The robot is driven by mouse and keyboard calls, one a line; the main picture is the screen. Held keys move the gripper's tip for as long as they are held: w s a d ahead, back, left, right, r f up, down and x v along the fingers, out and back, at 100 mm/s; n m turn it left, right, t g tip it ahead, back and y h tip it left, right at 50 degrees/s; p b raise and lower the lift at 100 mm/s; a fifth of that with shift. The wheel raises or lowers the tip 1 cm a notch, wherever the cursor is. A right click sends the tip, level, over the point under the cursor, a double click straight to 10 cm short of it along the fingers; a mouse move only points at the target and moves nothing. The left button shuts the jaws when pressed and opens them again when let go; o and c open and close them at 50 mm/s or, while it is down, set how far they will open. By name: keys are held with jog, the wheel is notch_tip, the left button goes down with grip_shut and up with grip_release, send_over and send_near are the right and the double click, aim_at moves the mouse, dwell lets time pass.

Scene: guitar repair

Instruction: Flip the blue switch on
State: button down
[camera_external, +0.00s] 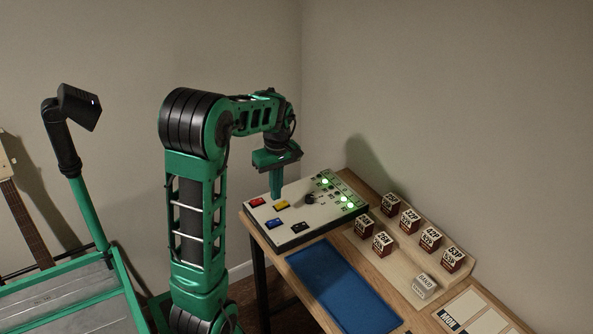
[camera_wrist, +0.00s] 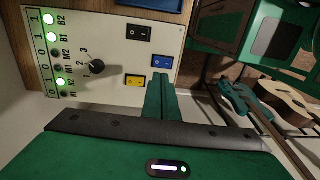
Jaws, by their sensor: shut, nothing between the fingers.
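The blue switch (camera_external: 273,223) is at the front left of the switch box (camera_external: 325,219) on the workbench. It also shows in the wrist view (camera_wrist: 162,62), just past my fingertips. Its rocker position is too small to tell. My gripper (camera_external: 276,195) points down above the box, behind the blue switch and between the red switch (camera_external: 257,202) and the yellow switch (camera_external: 281,205). Its green fingers are shut and empty, and they also show in the wrist view (camera_wrist: 160,78). I cannot tell whether the tips touch the box. The red switch is hidden in the wrist view.
A black switch (camera_external: 299,226) and a black knob (camera_external: 309,198) are beside the coloured switches. Green lights (camera_external: 325,182) line the right side. A blue mat (camera_external: 343,288) lies in front, and several labelled blocks (camera_external: 410,221) stand at right. Guitars (camera_wrist: 285,100) show at right in the wrist view.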

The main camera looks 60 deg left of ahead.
notch_tip(320, 180, up, 5)
send_over(271, 222)
jog(key=w, duration=0.3)
jog(key=shift+s, duration=0.25)
jog(key=shift+s+r+g, duration=0.1)
jog(key=shift+g, duration=0.4)
jog(key=f, duration=0.4)
jog(key=s+f, duration=0.1)
jog(key=f, duration=0.4)
jog(key=s+f, duration=0.1)
jog(key=f, duration=0.4)
